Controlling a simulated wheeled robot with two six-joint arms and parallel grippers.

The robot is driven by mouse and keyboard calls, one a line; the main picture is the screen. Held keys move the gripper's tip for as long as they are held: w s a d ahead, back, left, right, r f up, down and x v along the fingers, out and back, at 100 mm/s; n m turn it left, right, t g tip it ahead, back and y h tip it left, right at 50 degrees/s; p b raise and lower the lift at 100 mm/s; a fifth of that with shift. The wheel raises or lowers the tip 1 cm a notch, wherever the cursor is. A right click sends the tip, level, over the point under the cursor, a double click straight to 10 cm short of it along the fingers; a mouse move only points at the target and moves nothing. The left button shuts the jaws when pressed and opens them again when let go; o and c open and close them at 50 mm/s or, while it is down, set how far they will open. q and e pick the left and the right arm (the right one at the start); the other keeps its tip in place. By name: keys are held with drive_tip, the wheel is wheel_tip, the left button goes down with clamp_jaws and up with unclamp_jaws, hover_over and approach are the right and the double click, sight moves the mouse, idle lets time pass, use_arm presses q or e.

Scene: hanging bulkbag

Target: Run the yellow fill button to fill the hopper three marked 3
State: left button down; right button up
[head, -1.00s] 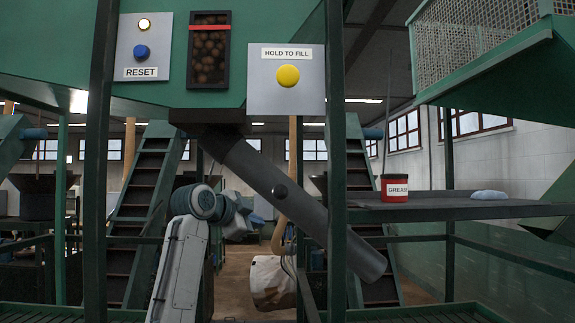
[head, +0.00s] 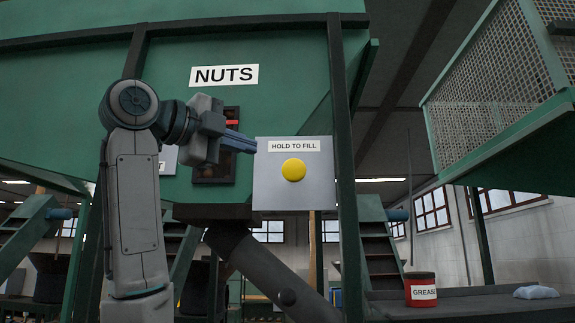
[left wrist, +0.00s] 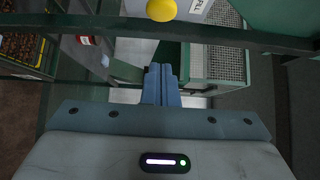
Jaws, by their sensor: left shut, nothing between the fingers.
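The yellow button (head: 293,170) sits on a grey panel (head: 267,199) labelled HOLD TO FILL, on the front of the green NUTS hopper (head: 290,80). My left gripper (head: 254,146) is shut and empty, just left of the panel's upper edge and pointing right; I cannot tell how far in front of the panel it is. In the left wrist view the button (left wrist: 161,10) shows at the top edge, beyond the shut fingers (left wrist: 161,70). My left arm hides most of the RESET panel and part of the sight window (head: 229,178). No mark 3 shows. My right gripper is not in view.
A dark green post (head: 343,130) stands right of the panel. A grey chute (head: 265,268) slopes down below the hopper. A red GREASE tin (head: 421,290) and a pale cloth (head: 536,292) lie on a shelf at right. A mesh-sided green structure (head: 500,70) is at upper right.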

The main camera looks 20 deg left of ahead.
use_arm(q)
drive_tip(key=p, duration=0.6)
approach(301, 169)
drive_tip(key=w+d, duration=0.1)
drive_tip(key=d, duration=0.3)
drive_tip(key=w+p, duration=0.1)
drive_tip(key=w+a+p, duration=0.1)
drive_tip(key=w, duration=0.1)
drive_tip(key=shift+r, duration=0.25)
drive_tip(key=shift+w+a+f+p, duration=0.15)
drive_tip(key=shift+w+a+p, duration=0.25)
drive_tip(key=shift+p, duration=0.1)
drive_tip(key=shift+d, duration=0.25)
